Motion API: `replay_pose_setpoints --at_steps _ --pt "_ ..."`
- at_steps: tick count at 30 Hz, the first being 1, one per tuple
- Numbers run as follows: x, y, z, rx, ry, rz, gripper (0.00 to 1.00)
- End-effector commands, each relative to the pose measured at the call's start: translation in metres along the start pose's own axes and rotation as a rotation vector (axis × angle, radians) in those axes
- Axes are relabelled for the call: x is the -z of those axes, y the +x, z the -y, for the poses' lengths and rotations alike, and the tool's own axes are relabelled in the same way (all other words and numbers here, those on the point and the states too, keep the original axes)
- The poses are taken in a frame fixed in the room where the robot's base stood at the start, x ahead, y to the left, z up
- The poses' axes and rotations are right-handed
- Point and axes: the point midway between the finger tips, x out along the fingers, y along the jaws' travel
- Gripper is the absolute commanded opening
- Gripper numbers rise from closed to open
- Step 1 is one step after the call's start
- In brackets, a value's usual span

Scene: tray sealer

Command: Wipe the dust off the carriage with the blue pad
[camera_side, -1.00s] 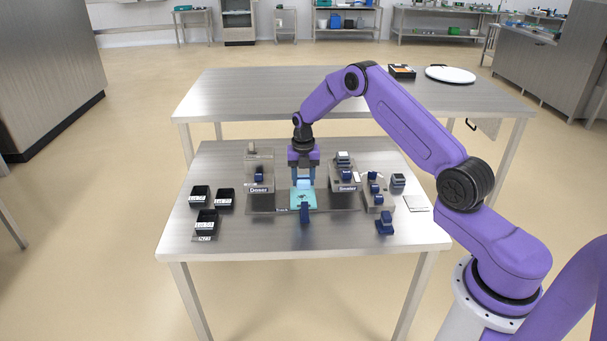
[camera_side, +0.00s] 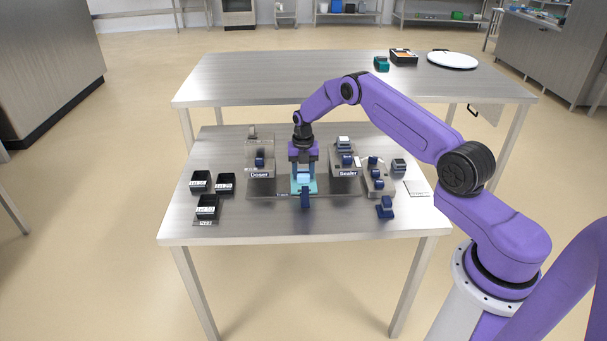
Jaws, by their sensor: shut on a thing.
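My gripper (camera_side: 303,173) points straight down over the middle of the front table. It is shut on a small light blue pad (camera_side: 303,179). The carriage (camera_side: 312,188) is a teal plate on the dark track (camera_side: 335,187), between the doser and the sealer. The pad is over the carriage and hides much of its top; I cannot tell whether they touch. Any dust under or beside the pad is too small or hidden to make out. A dark blue handle (camera_side: 305,202) stands at the carriage's front side.
The doser (camera_side: 259,174) is left of the carriage, the sealer (camera_side: 347,173) right. Several black bins (camera_side: 207,213) sit at left. A blue-knobbed control block (camera_side: 378,180) and a blue part (camera_side: 385,208) are at right. The table's front strip is clear.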

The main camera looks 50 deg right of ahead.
Motion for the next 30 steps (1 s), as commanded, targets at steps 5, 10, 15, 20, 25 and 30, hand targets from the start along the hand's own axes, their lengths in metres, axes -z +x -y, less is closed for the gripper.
replay_pose_setpoints --at_steps 5,10,15,20,25,30 --pt "-0.009 0.001 0.001 0.000 0.002 -0.001 0.17" --pt "-0.001 0.000 0.000 0.000 -0.001 -0.001 0.17" --pt "0.009 0.001 0.001 0.001 0.000 -0.003 0.17" --pt "0.022 0.000 0.000 0.001 0.000 -0.003 0.17" --pt "0.031 -0.003 0.000 0.001 0.000 -0.001 0.17" --pt "0.030 -0.028 0.001 0.000 0.001 0.000 0.17"
